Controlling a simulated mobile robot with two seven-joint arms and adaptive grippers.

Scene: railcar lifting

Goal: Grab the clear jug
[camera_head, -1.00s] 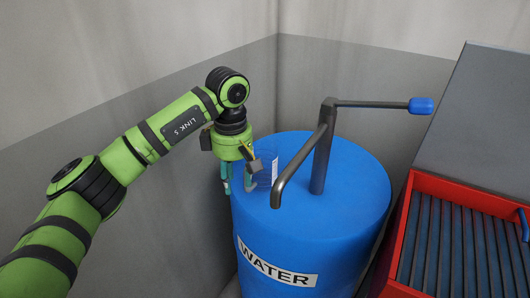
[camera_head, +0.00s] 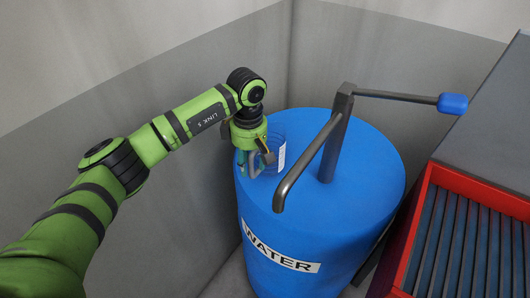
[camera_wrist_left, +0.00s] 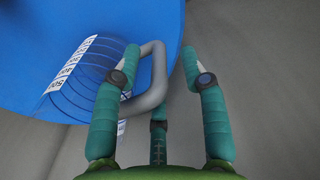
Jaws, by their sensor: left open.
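The clear jug (camera_head: 277,154) stands on the blue water barrel, near the left of its top. It is see-through with thin ring lines and a white scale label. In the left wrist view the jug (camera_wrist_left: 78,82) is at left, its grey handle (camera_wrist_left: 158,78) turned toward my gripper. My left gripper (camera_head: 247,166) is open at the handle side of the jug. In the wrist view the teal fingers of the left gripper (camera_wrist_left: 161,56) are spread, with the handle partly between them. One fingertip overlaps the handle's upper end; contact cannot be told. My right gripper is not in view.
The blue barrel (camera_head: 320,222) has a dark pump with a bent spout (camera_head: 305,165) just right of the jug and a blue-ended lever (camera_head: 452,104). A red box (camera_head: 435,200) stands at right. Grey walls close in behind and left.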

